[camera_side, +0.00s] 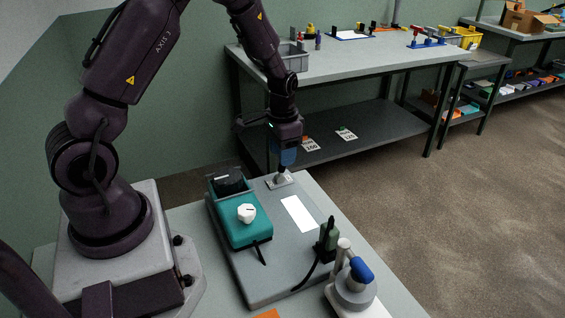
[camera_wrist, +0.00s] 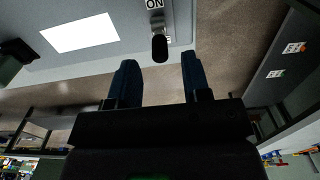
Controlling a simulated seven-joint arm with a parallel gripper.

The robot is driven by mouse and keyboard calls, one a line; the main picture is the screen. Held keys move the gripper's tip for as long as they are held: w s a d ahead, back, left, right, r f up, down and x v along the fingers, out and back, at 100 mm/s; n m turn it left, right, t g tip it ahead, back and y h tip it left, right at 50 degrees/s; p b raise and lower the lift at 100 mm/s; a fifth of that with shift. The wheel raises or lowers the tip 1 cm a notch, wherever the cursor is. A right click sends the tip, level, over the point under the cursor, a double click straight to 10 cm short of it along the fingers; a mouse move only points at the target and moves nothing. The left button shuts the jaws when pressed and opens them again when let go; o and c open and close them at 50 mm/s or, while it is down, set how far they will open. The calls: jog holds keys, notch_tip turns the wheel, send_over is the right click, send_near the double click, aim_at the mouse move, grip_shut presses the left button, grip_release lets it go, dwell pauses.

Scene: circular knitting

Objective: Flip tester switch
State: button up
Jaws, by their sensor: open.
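The tester switch (camera_side: 279,181) sits on a small pale plate at the far end of the grey panel (camera_side: 270,280). In the wrist view, its dark lever (camera_wrist: 159,47) points toward my gripper, with an "ON" label (camera_wrist: 154,4) at the top edge. My gripper (camera_side: 284,165) points down just above the switch. In the wrist view, the blue fingers of my gripper (camera_wrist: 157,60) are apart, with the lever's end showing in the gap between them. I cannot tell whether either finger touches the lever.
A green plug (camera_side: 328,232) with a black cable and a blue-handled clamp (camera_side: 357,282) are nearer the front. A grey workbench (camera_side: 350,58) stands behind.

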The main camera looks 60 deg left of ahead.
aim_at(281, 171)
jog(key=shift+f, duration=1.8)
grip_shut()
jog(key=shift+s+t, duration=0.5)
jog(key=shift+t, duration=0.5)
jog(key=shift+s+t, duration=0.1)
jog(key=shift+t, duration=0.4)
grip_release()
